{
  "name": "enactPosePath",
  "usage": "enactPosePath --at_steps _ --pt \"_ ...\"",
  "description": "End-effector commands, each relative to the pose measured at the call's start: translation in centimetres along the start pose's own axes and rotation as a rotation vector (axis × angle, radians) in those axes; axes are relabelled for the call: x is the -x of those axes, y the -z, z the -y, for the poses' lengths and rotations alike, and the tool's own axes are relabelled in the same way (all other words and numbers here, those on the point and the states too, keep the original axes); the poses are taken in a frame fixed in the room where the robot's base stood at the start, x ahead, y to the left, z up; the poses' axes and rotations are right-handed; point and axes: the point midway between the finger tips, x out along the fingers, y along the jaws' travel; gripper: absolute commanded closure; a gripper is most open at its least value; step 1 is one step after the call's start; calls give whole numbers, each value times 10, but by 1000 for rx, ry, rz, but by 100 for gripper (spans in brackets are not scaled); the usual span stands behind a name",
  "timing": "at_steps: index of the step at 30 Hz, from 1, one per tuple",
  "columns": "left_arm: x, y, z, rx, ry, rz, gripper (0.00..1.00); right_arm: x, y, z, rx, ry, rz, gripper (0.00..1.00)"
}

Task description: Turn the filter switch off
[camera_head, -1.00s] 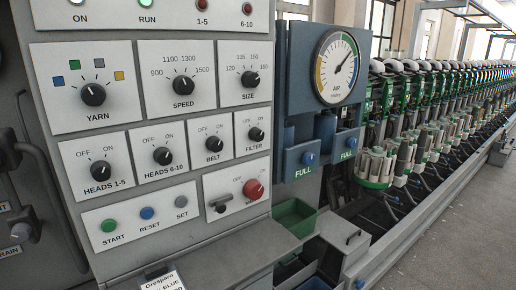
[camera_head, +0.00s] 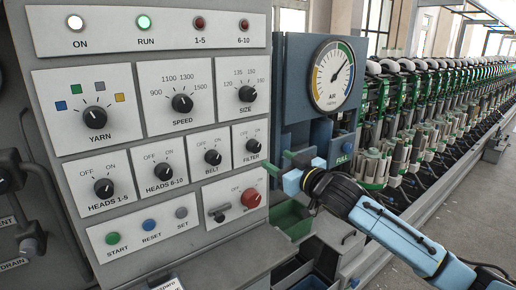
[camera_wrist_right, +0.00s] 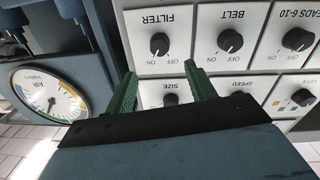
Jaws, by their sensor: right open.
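The filter switch (camera_head: 253,146) is a black rotary knob on a white plate, with OFF at its left and ON at its right. It shows upside down in the right wrist view (camera_wrist_right: 160,44), where its pointer seems turned toward ON, though the mark is small. My right gripper (camera_head: 280,162) is open and empty, just right of the panel's edge in the head view. In the wrist view its green fingers (camera_wrist_right: 160,70) stand apart, with the filter knob beyond the gap between their tips, not touched. My left gripper is out of view.
The belt knob (camera_head: 212,157) sits left of the filter knob and the size knob (camera_head: 247,94) above it. A red knob (camera_head: 250,198) is below. The air gauge (camera_head: 332,76) is on a blue housing to the right. A green bin (camera_head: 291,222) lies below the gripper.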

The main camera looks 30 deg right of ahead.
Motion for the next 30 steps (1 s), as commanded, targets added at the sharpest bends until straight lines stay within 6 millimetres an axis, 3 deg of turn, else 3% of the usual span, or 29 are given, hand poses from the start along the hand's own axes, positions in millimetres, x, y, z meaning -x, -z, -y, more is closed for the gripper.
enactPosePath --at_steps 16,22,30 --pt "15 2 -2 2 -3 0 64 -85 1 -1 0 -2 0 45" --pt "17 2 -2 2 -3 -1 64 -100 0 0 0 -1 1 45" --pt "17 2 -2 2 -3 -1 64 -104 -1 0 1 0 1 45"
